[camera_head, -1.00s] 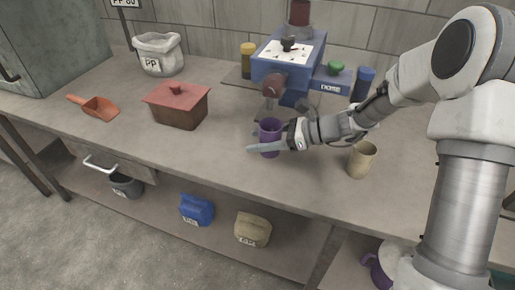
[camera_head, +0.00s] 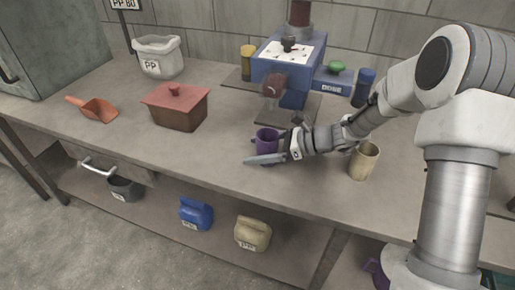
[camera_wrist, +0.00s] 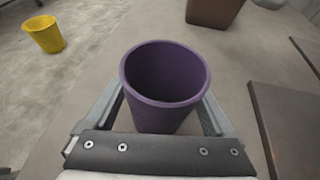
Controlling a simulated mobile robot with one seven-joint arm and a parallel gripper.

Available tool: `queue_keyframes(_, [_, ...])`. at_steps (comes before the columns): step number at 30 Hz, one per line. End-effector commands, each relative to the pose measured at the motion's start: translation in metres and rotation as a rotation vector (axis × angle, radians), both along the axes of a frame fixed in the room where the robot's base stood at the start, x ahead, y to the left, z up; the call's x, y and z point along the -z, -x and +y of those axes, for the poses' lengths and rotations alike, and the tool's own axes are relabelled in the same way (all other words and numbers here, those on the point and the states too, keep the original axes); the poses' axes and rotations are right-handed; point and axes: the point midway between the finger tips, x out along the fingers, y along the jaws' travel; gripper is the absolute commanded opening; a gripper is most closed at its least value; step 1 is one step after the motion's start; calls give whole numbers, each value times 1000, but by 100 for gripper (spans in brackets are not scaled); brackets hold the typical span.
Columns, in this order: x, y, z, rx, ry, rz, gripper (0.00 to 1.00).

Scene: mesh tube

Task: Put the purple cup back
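The purple cup (camera_head: 265,137) is upright at the bench's middle, in front of the blue machine. In the wrist view the purple cup (camera_wrist: 165,75) stands between my fingers, its open rim facing the camera and its inside looking empty. My gripper (camera_head: 266,154) reaches in from the right, with one finger across the cup's near side. In the wrist view my gripper (camera_wrist: 165,112) has a finger against each side of the cup and looks shut on it. The fingertips are hidden behind the cup. I cannot tell whether its base touches the bench.
A beige cup (camera_head: 363,161) stands close below my forearm. The blue machine (camera_head: 285,72) is behind, with a yellow container (camera_head: 247,62) and a dark blue one (camera_head: 363,88) beside it. A red-brown lidded box (camera_head: 177,108) and an orange scoop (camera_head: 98,110) are left. The bench between box and cup is clear.

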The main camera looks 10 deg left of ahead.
Motion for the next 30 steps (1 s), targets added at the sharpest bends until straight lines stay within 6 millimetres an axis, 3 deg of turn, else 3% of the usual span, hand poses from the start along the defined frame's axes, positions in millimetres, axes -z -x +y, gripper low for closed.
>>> queue_keyframes(11, [-5,0,-1,1,0,-1,92])
queue_keyframes(24, [-38,0,-80,4,0,-1,92])
queue_keyframes(30, [-47,0,-105,1,0,0,92])
